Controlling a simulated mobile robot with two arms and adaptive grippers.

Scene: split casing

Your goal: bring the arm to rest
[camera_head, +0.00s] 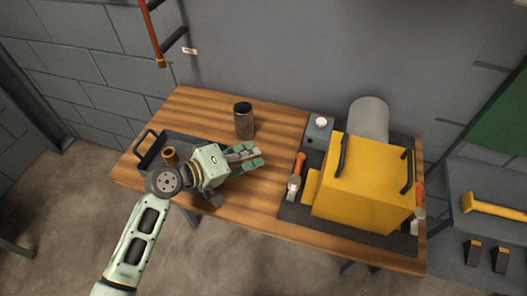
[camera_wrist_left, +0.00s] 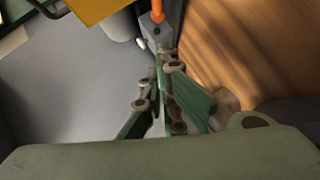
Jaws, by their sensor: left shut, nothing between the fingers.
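My left gripper (camera_head: 250,155) is above the left half of the wooden workbench (camera_head: 235,205), its fingers pointing right. It also shows in the left wrist view (camera_wrist_left: 165,85). Its fingers are shut with nothing between them. The gripper is apart from the yellow casing (camera_head: 360,190), which stands on a dark base plate on the right half of the bench. The yellow casing shows partly at the top of the left wrist view (camera_wrist_left: 92,8). My right gripper is not in view.
A dark cup (camera_head: 244,121) stands just behind my left fingers. Orange-handled clamps (camera_head: 297,172) flank the casing. Bare wood lies in front of the gripper.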

